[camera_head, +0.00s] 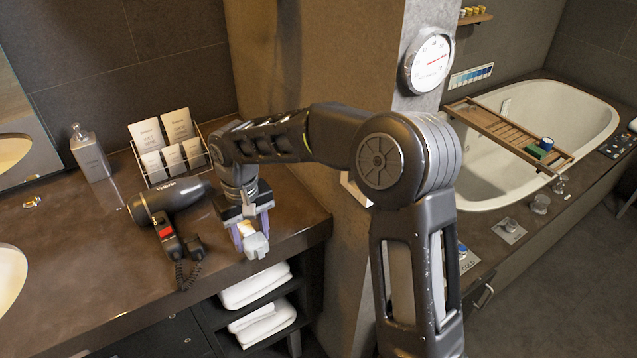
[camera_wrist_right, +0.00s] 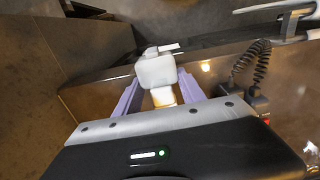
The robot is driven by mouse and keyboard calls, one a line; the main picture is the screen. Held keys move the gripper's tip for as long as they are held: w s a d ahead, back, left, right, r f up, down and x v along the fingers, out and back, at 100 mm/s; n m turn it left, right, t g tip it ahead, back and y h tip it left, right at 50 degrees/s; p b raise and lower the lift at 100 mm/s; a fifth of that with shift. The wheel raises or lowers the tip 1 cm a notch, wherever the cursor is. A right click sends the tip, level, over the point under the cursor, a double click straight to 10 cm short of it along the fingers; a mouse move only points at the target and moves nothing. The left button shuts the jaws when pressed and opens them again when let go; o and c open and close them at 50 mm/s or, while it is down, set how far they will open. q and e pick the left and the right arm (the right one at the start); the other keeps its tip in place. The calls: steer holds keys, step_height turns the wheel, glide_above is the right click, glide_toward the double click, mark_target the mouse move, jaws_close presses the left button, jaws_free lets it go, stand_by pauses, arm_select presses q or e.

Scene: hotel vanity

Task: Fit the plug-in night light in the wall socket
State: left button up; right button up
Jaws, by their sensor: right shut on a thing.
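The night light (camera_head: 256,245) is a small white block held at the tips of my right gripper (camera_head: 251,229), over the front right part of the counter. In the right wrist view the night light (camera_wrist_right: 157,72) sits between the two purple fingers of the right gripper (camera_wrist_right: 156,95), with a warm glow at its base. The right gripper is shut on it and points downward. I cannot make out the wall socket; a pale patch on the tan wall (camera_head: 310,50) is mostly behind my right arm, and I cannot tell what it is. My left gripper is not in view.
A hair dryer (camera_head: 170,198) with a coiled cord lies left of the gripper on the counter (camera_head: 80,240). A card rack (camera_head: 168,153) and a soap bottle (camera_head: 90,155) stand behind. A bathtub (camera_head: 490,170) is at the right.

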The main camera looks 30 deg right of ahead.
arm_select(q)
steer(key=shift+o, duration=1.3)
arm_select(e)
steer(key=shift+d+r, duration=0.15)
steer(key=shift+d, duration=0.05)
arm_select(q)
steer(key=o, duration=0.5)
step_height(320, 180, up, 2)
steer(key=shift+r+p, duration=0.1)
steer(key=shift+p, duration=1.15)
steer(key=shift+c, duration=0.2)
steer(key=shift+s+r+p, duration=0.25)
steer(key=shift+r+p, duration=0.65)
steer(key=shift+p, duration=0.2)
arm_select(e)
steer(key=s+d+r+m, duration=0.4)
steer(key=r+m, duration=0.3)
steer(key=m, duration=0.2)
steer(key=s+d+r+m, duration=0.5)
steer(key=s+r+m, duration=0.1)
steer(key=r+m, duration=0.2)
steer(key=shift+s+d+r+m, duration=0.15)
steer(key=shift+d+r+m, duration=0.15)
steer(key=shift+m, duration=0.3)
